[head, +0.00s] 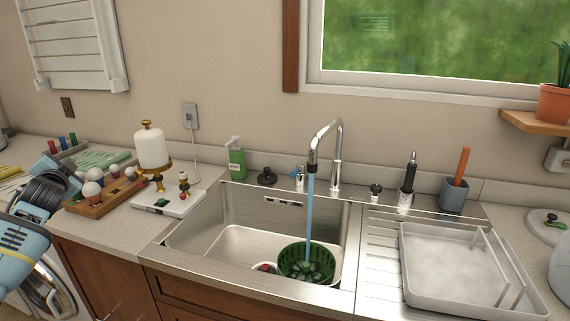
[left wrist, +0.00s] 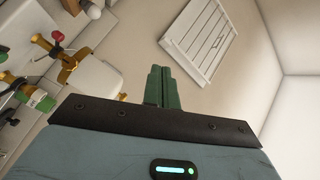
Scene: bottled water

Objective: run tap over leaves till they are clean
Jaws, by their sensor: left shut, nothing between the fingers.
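The chrome tap (head: 337,150) stands behind the sink, and a blue stream of water (head: 309,220) falls from its spout. The stream runs into a green basket (head: 284,258) in the right part of the sink basin (head: 225,243). Dark green leaves (head: 318,272) lie in the basket under the water; how clean they are is too small to tell. My left gripper (left wrist: 160,86) shows in the left wrist view, its green fingers shut with nothing between them, away from the sink. My right gripper is in neither view.
A white drying tray (head: 412,293) stands on the drainboard right of the sink. A green soap bottle (head: 237,163) stands behind the sink. A wooden tray (head: 77,208) and a white board with a white-topped dispenser (head: 152,150) crowd the left counter.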

